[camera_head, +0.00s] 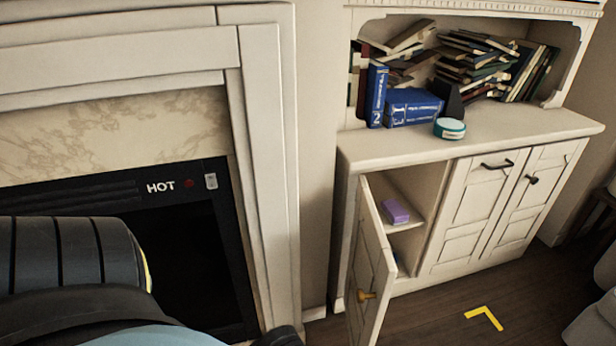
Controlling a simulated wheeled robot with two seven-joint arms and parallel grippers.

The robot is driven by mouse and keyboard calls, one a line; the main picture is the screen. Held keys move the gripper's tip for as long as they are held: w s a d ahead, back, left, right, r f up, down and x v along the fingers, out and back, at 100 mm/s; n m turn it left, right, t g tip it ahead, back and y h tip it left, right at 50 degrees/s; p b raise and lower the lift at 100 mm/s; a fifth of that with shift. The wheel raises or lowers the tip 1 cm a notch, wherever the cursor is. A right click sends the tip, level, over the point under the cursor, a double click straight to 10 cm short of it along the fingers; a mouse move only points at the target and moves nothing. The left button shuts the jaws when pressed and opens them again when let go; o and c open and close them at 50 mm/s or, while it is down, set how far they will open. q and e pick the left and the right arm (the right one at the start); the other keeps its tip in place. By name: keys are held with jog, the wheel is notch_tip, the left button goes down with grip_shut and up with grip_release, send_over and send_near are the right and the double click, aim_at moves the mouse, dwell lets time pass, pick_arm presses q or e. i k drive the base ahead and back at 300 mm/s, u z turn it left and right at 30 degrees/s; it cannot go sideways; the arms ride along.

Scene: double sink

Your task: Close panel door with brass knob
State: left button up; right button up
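A white panel door (366,272) with a brass knob (366,295) stands open at the left end of the low white cabinet (440,150). It swings out toward me, and the shelf inside shows. The knob is on the door's outer face, low down. A dark ribbed arm part of mine fills the lower left. Neither gripper's fingers can be seen.
A purple box (395,211) lies on the inner shelf. Two closed doors with dark handles (497,164) are to the right. Blue books (411,107) and a round tin (449,128) stand on top. A fireplace (180,250) is at left. A yellow L-shaped mark (485,316) lies on open floor.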

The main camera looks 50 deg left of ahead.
aim_at(372, 271)
jog(key=u, duration=1.15)
jog(key=i, duration=0.5)
jog(key=z, duration=1.05)
jog(key=k, duration=1.2)
jog(key=u, duration=1.3)
jog(key=i, duration=0.5)
